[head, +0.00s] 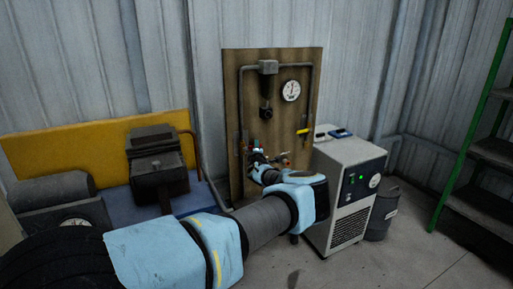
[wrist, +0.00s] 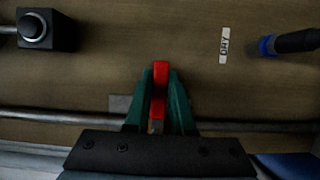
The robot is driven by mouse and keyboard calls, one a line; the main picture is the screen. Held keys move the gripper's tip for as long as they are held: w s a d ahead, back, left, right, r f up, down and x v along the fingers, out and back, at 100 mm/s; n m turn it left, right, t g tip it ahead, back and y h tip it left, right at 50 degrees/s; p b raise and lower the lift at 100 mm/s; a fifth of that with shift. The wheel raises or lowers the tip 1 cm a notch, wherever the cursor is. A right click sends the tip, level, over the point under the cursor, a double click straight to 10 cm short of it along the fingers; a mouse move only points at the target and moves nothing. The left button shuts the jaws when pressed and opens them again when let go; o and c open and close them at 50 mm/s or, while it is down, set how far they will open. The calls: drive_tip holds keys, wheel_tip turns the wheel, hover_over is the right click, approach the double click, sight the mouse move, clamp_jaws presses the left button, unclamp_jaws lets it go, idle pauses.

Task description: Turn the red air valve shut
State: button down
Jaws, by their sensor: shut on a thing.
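The red valve handle (wrist: 160,78) stands between the two green fingers of my gripper (wrist: 161,98) in the wrist view. My gripper is shut on it, with a finger against each side. The handle points up in the wrist view, across a grey pipe (wrist: 60,117) that runs left to right. The valve body is mostly hidden behind the fingers. In the head view my gripper (head: 257,147) is at the lower part of the brown board (head: 232,105), and my wrist covers part of that area. The red handle cannot be made out clearly there.
A gauge (head: 291,90) and a yellow handle (head: 303,131) are on the board. A white machine (head: 349,205) stands close at right, a compressor (head: 158,163) at left. The wrist view shows a DRY label (wrist: 224,45), a black fitting (wrist: 45,29) and a blue-collared part (wrist: 268,46).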

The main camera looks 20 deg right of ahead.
drive_tip(key=c, duration=0.8)
unclamp_jaws()
drive_tip(key=shift+o, duration=0.2)
drive_tip(key=v, duration=1.1)
drive_tip(key=shift+b, duration=0.3)
